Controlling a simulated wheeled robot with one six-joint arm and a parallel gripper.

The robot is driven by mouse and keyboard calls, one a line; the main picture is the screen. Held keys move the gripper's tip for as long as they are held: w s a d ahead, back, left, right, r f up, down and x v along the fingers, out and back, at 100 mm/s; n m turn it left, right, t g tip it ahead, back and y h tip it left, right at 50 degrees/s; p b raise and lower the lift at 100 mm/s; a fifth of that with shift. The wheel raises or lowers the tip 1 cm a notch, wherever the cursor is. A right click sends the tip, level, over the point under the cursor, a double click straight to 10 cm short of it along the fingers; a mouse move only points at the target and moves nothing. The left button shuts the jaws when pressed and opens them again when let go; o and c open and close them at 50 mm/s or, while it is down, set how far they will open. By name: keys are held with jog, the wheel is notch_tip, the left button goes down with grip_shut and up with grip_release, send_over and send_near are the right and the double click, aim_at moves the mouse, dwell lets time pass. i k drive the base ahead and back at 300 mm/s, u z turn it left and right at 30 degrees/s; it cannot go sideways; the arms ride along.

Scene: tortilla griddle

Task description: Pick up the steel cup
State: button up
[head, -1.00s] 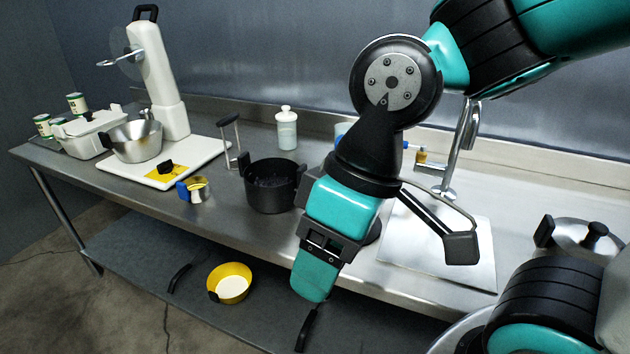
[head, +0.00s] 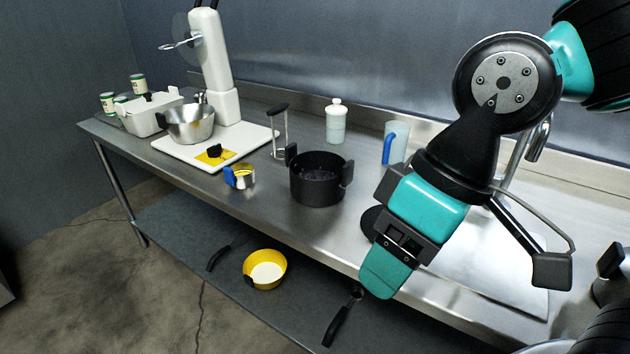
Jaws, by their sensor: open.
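The steel cup (head: 243,178) is small, with a blue handle on its left and a yellow inside. It stands upright on the steel counter, in front of the white board and left of the black pot. My gripper (head: 386,272) points down over the counter's front edge, well to the right of the cup and apart from it. The gripper is open and I see nothing held in it. Its far side is hidden by its own body.
The black pot (head: 318,184) stands between cup and gripper. A white machine (head: 215,70) with a steel bowl (head: 188,126) is behind left. A bottle (head: 336,124) and a blue-handled pitcher (head: 398,140) stand behind. A yellow bowl (head: 264,270) sits on the lower shelf.

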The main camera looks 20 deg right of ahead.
aim_at(240, 173)
jog(key=u, duration=0.05)
jog(key=k, duration=0.65)
jog(key=u, duration=0.6)
jog(key=i, duration=0.6)
jog(key=u, duration=0.75)
jog(key=i, duration=1.3)
jog(key=z, duration=1.25)
jog(key=i, duration=0.5)
jog(key=z, duration=0.55)
